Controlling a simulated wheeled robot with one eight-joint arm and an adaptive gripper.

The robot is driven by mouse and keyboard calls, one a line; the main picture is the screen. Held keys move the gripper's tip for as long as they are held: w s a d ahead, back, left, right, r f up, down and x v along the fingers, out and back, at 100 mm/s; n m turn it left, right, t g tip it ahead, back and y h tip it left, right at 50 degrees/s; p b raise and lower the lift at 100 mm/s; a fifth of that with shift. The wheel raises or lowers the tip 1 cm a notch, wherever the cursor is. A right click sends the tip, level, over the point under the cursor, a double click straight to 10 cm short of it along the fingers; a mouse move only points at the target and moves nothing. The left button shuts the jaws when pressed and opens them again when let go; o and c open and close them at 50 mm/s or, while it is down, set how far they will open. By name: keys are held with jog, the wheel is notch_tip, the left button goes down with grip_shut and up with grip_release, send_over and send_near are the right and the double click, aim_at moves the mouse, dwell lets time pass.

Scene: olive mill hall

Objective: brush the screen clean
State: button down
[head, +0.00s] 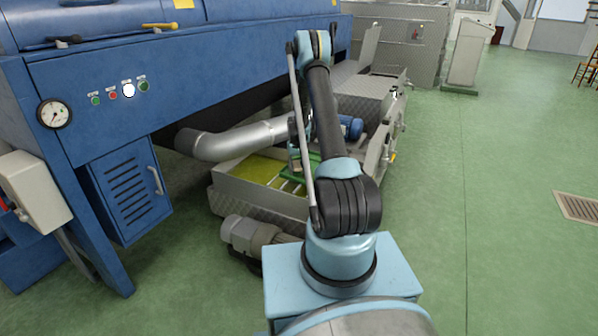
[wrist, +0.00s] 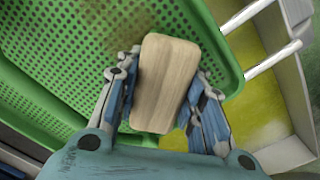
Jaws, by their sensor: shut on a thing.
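My gripper (wrist: 165,76) is shut on the brush (wrist: 166,92), a pale wooden block with rounded corners, in the wrist view. The brush's bristles are hidden beneath the block. Below it lies the screen (wrist: 55,50), a green perforated tray with a raised rim. Brownish residue shows on the screen near the top of the wrist view, ahead of the brush. I cannot tell whether the brush touches the screen. In the head view the screen (head: 291,180) is small and partly covered by my arm; the brush cannot be made out there.
The screen rests by metal rails (wrist: 262,60) over a steel tank (head: 262,199) holding yellow-green liquid. A thick silver pipe (head: 232,140) and a grey motor (head: 249,233) are close by. A blue machine (head: 200,85) overhangs at left. Green floor (head: 500,190) is open at right.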

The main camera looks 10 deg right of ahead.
aim_at(294, 164)
jog(key=shift+w+a+f, duration=0.2)
jog(key=shift+w+a, duration=0.05)
jog(key=shift+a, duration=0.15)
jog(key=shift+w+a+r, duration=0.15)
jog(key=shift+w+r, duration=0.05)
jog(key=shift+r, duration=3.9)
jog(key=shift+s, duration=0.15)
jog(key=s+r, duration=0.4)
jog(key=s, duration=1.2)
jog(key=shift+d, duration=0.45)
